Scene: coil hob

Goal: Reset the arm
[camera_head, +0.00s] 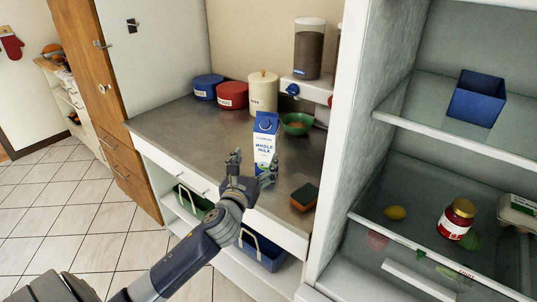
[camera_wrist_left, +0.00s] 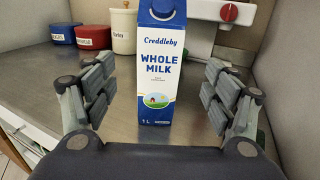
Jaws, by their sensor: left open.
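My left gripper (camera_head: 251,170) is at the front of the metal counter in the head view. Its fingers are spread wide and hold nothing. In the left wrist view the open fingers (camera_wrist_left: 158,100) frame a blue and white milk carton (camera_wrist_left: 158,75). The carton stands upright on the counter, a little beyond the fingertips, and does not appear to be touched. It also shows in the head view (camera_head: 265,143), with its lower part near the gripper. My right gripper is not in view.
Blue, red and cream canisters (camera_head: 233,95) stand at the back of the counter (camera_head: 185,130). A green bowl (camera_head: 297,124) and a sponge (camera_head: 304,197) are right of the carton. An open fridge (camera_head: 345,150) on the right holds a jar (camera_head: 456,219) and a blue box (camera_head: 476,98).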

